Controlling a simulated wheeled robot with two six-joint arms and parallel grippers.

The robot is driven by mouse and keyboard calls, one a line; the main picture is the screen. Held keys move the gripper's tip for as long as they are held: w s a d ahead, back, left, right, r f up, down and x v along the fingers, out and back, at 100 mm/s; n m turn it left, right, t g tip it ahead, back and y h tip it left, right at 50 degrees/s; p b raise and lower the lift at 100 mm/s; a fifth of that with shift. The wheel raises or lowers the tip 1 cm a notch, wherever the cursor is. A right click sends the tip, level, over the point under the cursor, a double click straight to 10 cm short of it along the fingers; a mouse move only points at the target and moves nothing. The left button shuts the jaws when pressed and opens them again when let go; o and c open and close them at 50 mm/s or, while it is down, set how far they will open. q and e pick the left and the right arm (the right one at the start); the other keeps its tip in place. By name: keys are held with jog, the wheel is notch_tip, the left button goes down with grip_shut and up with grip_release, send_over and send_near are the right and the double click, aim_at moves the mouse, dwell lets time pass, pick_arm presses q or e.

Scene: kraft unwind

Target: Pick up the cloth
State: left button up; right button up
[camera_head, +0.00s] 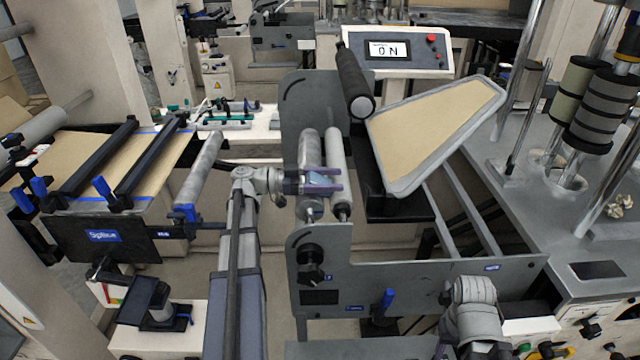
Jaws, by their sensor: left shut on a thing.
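My left gripper (325,183), with purple fingers, reaches in front of the pair of grey rollers at the middle of the head view. It is shut on a small light-blue cloth (319,179), which shows between the fingers. The fingers hide part of the cloth. I cannot tell whether the cloth touches the rollers. Part of my right arm shows at the lower right, but its gripper is not visible.
The grey rollers (309,150) stand right behind my left gripper. A slanted tan panel with a grey frame (396,187) and a display reading "ON" (388,50) are to the right. Kraft web (60,150) lies at left. A grey side plate (420,285) stands in front.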

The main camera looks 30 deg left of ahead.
notch_tip(320, 180, up, 10)
jog(key=p, duration=1)
jog(key=shift+d, duration=0.15)
